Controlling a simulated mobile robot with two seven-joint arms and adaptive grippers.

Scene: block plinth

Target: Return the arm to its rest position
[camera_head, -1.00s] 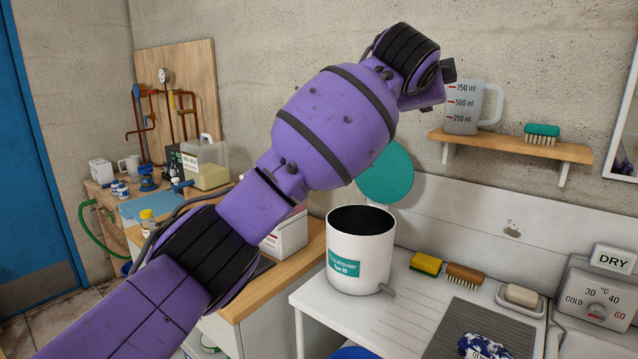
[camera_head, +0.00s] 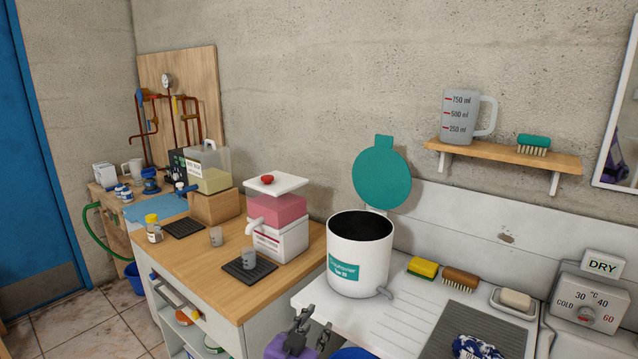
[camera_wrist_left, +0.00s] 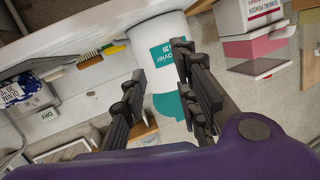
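My left gripper (camera_head: 315,322) shows at the bottom edge of the head view, in front of the worktop, with part of my purple wrist below it. In the left wrist view its two dark fingers (camera_wrist_left: 160,66) stand apart with nothing between them. Behind the gap is the white canister with a teal label (camera_wrist_left: 168,50), clear of the fingers. My right gripper is in neither view.
The white canister (camera_head: 360,262) stands open on the draining board (camera_head: 385,318), its teal lid (camera_head: 382,172) raised. A dispenser (camera_head: 280,238) and cups stand on the wooden counter (camera_head: 205,288). A wall shelf (camera_head: 505,153) holds a jug (camera_head: 462,117) and a brush (camera_head: 533,144).

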